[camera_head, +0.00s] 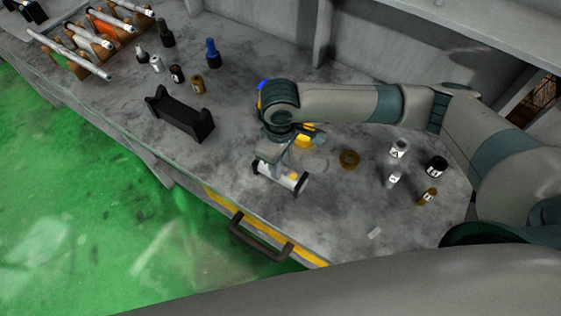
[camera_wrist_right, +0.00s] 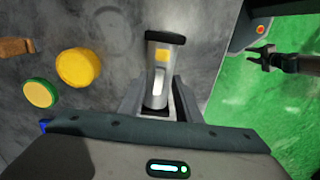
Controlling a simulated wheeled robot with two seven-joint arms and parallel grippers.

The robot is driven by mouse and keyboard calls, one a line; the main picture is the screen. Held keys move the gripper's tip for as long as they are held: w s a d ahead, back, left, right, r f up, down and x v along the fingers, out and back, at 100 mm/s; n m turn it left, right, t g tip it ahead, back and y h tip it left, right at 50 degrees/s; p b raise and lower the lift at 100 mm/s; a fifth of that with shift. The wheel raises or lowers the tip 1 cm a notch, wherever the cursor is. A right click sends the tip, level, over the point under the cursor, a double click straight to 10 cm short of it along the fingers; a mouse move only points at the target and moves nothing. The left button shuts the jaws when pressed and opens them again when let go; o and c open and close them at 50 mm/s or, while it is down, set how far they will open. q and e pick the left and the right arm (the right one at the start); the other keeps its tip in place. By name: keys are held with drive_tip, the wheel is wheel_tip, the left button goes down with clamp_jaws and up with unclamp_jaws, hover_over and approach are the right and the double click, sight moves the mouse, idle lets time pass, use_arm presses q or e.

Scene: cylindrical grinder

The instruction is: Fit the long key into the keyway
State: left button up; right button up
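A short silver shaft (camera_head: 285,177) with dark ends lies on the bench in the head view. In the right wrist view the shaft (camera_wrist_right: 160,70) carries a yellow patch and a pale, round-ended strip (camera_wrist_right: 157,88) along its top. The strip looks like the long key, but I cannot tell whether it sits in the keyway. My right gripper (camera_head: 270,163) is right over the shaft's left end. In the wrist view its fingers (camera_wrist_right: 158,95) stand apart on either side of the shaft and strip. Contact is unclear. My left gripper is not identifiable.
A black cradle (camera_head: 181,114), several bottles (camera_head: 198,85) and a rack of rods (camera_head: 82,35) stand to the left. A drawer handle (camera_head: 260,237) juts from the front. A dark claw-like shape (camera_wrist_right: 285,62) is over the floor.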

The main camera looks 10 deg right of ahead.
wheel_tip(320, 180, up, 12)
drive_tip(key=b, duration=0.2)
drive_tip(key=shift+r, duration=0.15)
drive_tip(key=shift+w, duration=0.1)
idle(0.7)
